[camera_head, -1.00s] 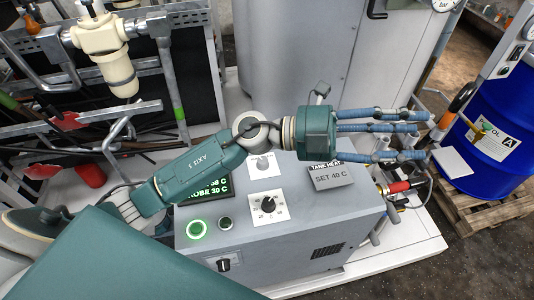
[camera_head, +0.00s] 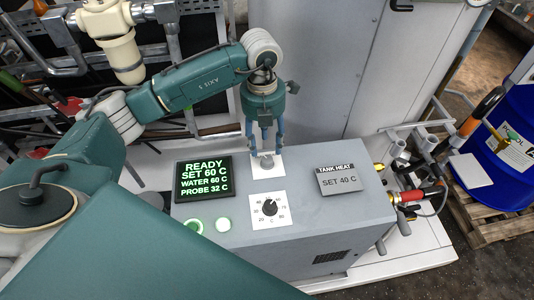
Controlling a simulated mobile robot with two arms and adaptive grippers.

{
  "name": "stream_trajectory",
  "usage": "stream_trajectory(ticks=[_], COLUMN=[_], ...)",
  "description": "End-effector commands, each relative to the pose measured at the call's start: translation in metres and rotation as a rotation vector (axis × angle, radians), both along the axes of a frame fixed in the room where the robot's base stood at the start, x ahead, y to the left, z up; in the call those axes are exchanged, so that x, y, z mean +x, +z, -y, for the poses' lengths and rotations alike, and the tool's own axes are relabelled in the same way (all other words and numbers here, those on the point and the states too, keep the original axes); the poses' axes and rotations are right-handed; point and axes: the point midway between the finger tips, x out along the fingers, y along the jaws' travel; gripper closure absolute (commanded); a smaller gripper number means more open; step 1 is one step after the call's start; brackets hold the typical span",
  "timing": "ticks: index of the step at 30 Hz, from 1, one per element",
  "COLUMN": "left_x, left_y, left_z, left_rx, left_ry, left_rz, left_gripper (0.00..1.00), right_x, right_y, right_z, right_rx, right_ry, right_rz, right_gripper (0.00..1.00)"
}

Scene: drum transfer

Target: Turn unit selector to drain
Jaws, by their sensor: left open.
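The grey control unit (camera_head: 330,225) stands in the middle of the view. On its top, a white plate (camera_head: 278,173) carries a light grey knob (camera_head: 267,162), likely the unit selector; its markings are hidden or too small to read. My left gripper (camera_head: 266,150) points down over this knob with its fingers open. The fingers come down on either side of the knob; I cannot tell whether they touch it. A display (camera_head: 203,181) reads READY, SET 60 C, WATER 60 C, PROBE 32 C. My right gripper is out of view.
A black dial (camera_head: 269,207) on a numbered plate sits just in front of the knob, with two round buttons (camera_head: 209,225) to its left. A TANK HEAT sign (camera_head: 339,180) is to the right. A blue drum (camera_head: 505,140) stands on a pallet at far right.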

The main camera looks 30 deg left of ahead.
Motion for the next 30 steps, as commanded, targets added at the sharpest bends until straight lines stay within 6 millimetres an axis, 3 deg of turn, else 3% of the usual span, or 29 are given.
stream_trajectory(ticks=[9,15,22,29,30], left_x=[-0.001,0.000,0.000,0.000,0.000], left_y=[-0.052,-0.064,-0.064,-0.064,-0.064], left_z=[0.003,0.003,0.003,0.004,0.004], left_rx=[-0.002,-0.002,-0.002,-0.003,-0.003], left_ry=[-0.002,-0.002,-0.003,-0.003,-0.003], left_rz=[-0.003,-0.001,0.000,0.000,-0.001], left_gripper=[0.54,0.54,0.54,0.98,0.99], right_x=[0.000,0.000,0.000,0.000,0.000], right_y=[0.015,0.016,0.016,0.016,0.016], right_z=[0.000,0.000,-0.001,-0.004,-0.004], right_rx=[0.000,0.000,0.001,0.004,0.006], right_ry=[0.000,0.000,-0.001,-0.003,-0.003], right_rz=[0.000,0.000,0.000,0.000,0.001], right_gripper=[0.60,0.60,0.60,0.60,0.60])
